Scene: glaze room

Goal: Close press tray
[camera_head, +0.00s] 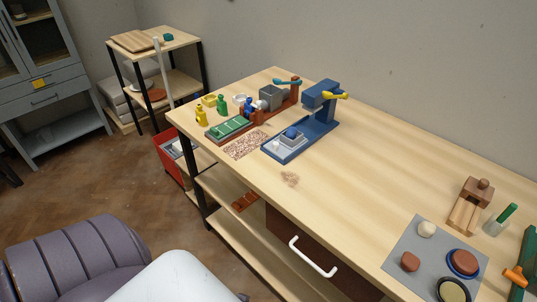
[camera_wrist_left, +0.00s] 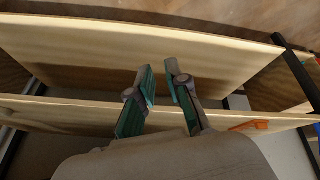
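A blue press (camera_head: 320,112) with a yellow handle stands on the long wooden table. A pale grey-blue tray (camera_head: 277,151) sticks out from its base toward the table's front edge, with a small block and a blue piece on it. Behind it to the left, a red-brown press (camera_head: 280,101) with a grey box has a green tray (camera_head: 222,131) at its front left. My left gripper (camera_wrist_left: 160,73) shows in the left wrist view, open and empty, with teal finger pads, near the pale wooden shelf boards. It is far from the trays. My right gripper is in neither view.
A speckled mat (camera_head: 246,145) lies beside the trays, with small coloured figures behind. A grey mat (camera_head: 405,255) with several round pieces lies at the right. The table middle is clear. A drawer with a white handle (camera_head: 313,258) and open shelves are below.

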